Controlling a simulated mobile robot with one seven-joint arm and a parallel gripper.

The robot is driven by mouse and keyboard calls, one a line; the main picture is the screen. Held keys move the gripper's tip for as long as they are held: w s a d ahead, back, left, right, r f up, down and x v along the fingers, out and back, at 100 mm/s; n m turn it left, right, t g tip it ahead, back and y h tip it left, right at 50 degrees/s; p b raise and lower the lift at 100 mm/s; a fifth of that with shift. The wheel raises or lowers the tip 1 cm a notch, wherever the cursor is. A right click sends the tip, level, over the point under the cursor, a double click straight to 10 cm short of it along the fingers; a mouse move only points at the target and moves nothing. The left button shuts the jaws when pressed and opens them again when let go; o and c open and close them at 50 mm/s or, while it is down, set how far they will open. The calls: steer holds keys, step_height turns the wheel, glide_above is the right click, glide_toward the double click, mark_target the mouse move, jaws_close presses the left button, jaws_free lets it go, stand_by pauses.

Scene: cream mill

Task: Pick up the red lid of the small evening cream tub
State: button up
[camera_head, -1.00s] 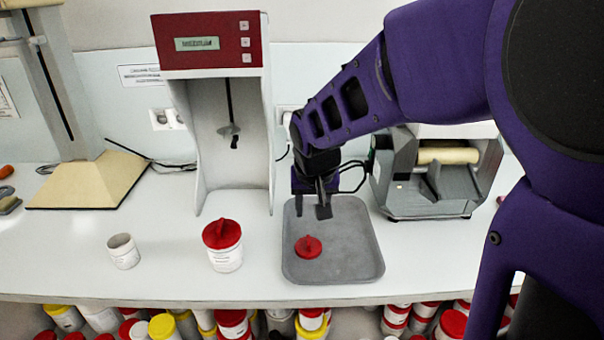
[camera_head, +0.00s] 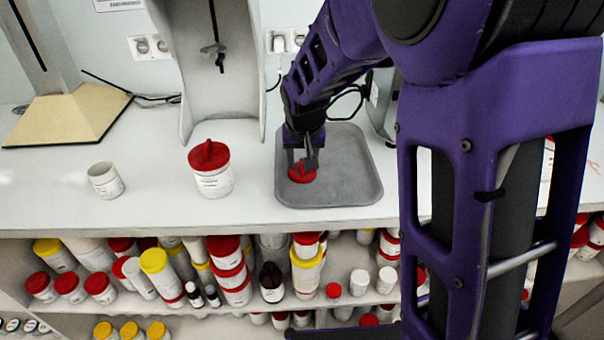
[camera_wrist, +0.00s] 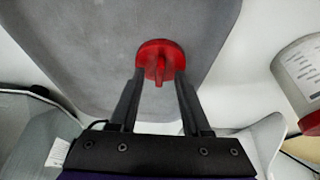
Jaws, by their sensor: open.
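The small red lid (camera_head: 301,174) lies on the grey tray (camera_head: 345,150). In the wrist view the lid (camera_wrist: 160,60) shows a raised grip ridge on top, pointing towards my gripper. My gripper (camera_head: 303,163) is over the lid in the head view. In the wrist view its open fingers (camera_wrist: 159,78) reach to either side of the ridge, with gaps between; I cannot tell their exact height. An open, lidless small white tub (camera_head: 105,181) stands at the left of the counter. A larger white tub with a red lid (camera_head: 211,168) stands between it and the tray.
The mixer stand (camera_head: 208,70) rises behind the larger tub. A beige-based stand (camera_head: 68,116) is at the back left. Shelves below the counter edge hold many tubs and bottles (camera_head: 271,282). The counter (camera_head: 150,205) between the tubs is clear.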

steer(key=shift+f, duration=0.1)
steer(key=shift+c, duration=0.3)
jaws_close()
